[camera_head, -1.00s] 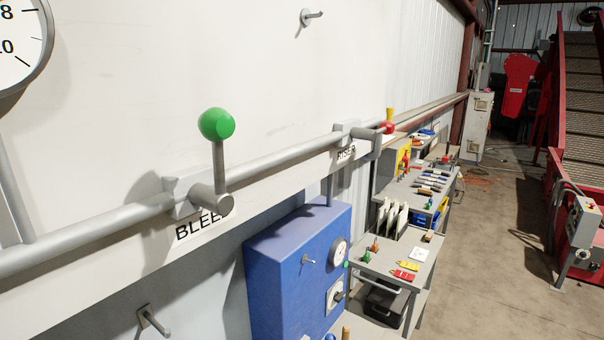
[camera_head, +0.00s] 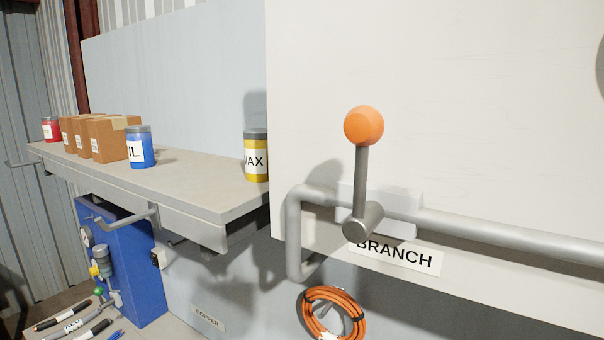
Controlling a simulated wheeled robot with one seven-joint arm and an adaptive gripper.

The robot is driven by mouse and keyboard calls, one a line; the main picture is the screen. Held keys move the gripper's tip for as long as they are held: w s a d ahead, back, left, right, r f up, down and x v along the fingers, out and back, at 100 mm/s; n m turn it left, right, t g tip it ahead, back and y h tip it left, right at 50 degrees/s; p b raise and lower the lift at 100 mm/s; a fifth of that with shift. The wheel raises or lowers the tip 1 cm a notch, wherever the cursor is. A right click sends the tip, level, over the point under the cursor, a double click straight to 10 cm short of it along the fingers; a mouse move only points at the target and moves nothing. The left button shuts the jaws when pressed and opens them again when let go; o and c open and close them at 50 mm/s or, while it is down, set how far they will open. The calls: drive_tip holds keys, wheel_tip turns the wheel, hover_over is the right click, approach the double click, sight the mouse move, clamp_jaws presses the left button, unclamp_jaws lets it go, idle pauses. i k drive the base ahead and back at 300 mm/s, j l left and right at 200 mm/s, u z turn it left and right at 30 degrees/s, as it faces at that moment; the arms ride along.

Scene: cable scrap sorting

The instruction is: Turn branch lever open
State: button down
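The branch lever (camera_head: 361,182) stands upright on a grey valve body on the pipe, with an orange ball knob (camera_head: 364,126) at its top. A white label reading BRANCH (camera_head: 397,254) is on the panel just below it, partly covered by the valve stub. The grey pipe (camera_head: 500,240) runs right from the valve and bends down on the left side. My gripper is not in view, and nothing touches the lever.
A grey shelf (camera_head: 190,191) at left holds cardboard boxes (camera_head: 108,138), a blue can (camera_head: 140,149), a yellow WAX can (camera_head: 256,157) and a red can (camera_head: 51,129). An orange cable coil (camera_head: 333,314) hangs below the pipe. A blue cabinet (camera_head: 134,270) stands lower left.

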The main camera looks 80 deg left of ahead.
sight(364, 126)
drive_tip(key=u, duration=2.65)
